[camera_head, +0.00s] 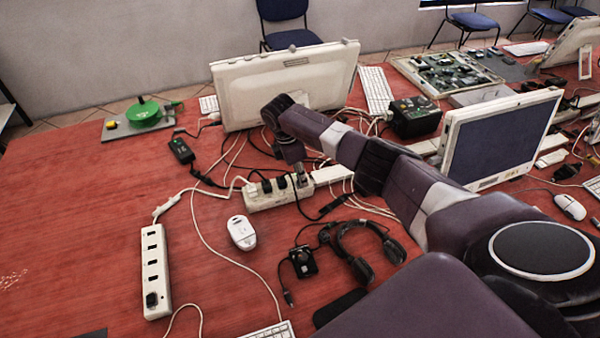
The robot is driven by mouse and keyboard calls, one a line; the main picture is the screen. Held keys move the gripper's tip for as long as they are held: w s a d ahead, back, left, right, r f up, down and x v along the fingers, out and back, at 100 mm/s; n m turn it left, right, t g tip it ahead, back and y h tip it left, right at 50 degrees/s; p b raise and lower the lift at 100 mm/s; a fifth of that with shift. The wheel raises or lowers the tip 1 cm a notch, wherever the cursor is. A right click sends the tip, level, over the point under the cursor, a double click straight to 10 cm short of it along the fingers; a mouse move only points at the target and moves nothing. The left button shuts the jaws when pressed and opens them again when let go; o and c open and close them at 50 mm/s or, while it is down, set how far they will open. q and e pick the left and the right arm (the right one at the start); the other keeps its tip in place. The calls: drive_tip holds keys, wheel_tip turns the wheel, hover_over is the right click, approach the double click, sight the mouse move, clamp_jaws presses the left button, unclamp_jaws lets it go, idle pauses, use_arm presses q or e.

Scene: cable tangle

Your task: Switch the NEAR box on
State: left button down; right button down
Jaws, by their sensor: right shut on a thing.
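My right gripper (299,168) points down over the right part of a white power strip (264,203) in the middle of the table. It is shut on what looks like a black plug (297,181) at that strip; the grip itself is small and partly hidden. More black plugs (267,186) sit in the same strip. A second white power strip (154,270) lies at the left front, with a black piece at its near end. A small black box with a round top (303,262) lies nearer me. No label shows which box is NEAR. My left gripper is not in view.
A white mouse (241,233) and headphones (366,250) lie near the front strip area. A monitor (285,84) stands behind the gripper amid tangled cables. A black box (415,117) and another monitor (499,139) stand right. The red table's left side is mostly clear.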

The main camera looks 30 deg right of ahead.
drive_tip(key=shift+d+y, duration=0.25)
drive_tip(key=shift+y, duration=0.65)
drive_tip(key=c, duration=1.9)
unclamp_jaws()
drive_tip(key=shift+r, duration=0.1)
drive_tip(key=r, duration=1.1)
drive_tip(key=shift+a+r, duration=0.35)
drive_tip(key=shift+r, duration=0.05)
